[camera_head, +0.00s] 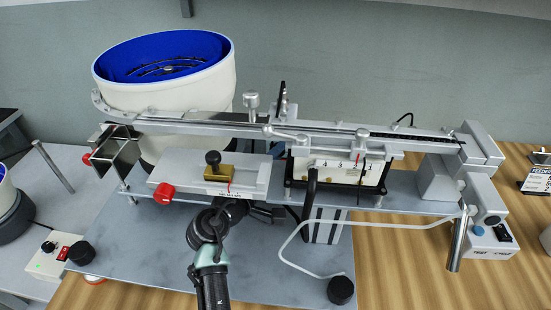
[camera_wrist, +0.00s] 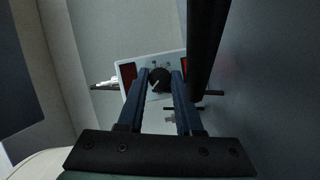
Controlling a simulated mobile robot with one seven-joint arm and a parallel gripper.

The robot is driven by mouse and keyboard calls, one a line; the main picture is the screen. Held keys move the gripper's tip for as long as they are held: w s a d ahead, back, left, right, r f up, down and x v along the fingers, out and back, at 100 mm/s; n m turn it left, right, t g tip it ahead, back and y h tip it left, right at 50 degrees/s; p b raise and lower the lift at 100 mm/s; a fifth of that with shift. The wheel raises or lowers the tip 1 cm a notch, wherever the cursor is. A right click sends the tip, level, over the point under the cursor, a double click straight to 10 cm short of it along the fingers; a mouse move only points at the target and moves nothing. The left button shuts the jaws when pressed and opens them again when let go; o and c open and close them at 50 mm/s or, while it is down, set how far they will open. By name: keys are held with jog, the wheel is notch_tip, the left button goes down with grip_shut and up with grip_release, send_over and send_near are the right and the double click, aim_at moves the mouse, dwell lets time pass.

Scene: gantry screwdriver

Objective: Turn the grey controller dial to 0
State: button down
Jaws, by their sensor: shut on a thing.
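In the wrist view, a round black dial (camera_wrist: 159,79) with a pale pointer line sits on a light grey controller panel (camera_wrist: 154,61). Small marks around the dial are too small to read. The pointer runs slantwise. My gripper (camera_wrist: 161,75) has its two bluish fingers on either side of the dial, shut on it. In the head view, my dark wrist and gripper (camera_head: 265,211) reach under the gantry's front plate, and the fingertips and this dial cannot be made out there.
Red parts flank the dial on the panel. A white bowl feeder (camera_head: 165,95) with a blue inside stands at the back left. A metal rail (camera_head: 330,130) crosses above my gripper. Another control box (camera_head: 47,255) with a black knob stands at the left. A pale cable (camera_head: 300,240) loops at the right.

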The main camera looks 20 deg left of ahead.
dwell(0.3)
jog(key=c, duration=0.8)
grip_release()
jog(key=shift+c, duration=0.2)
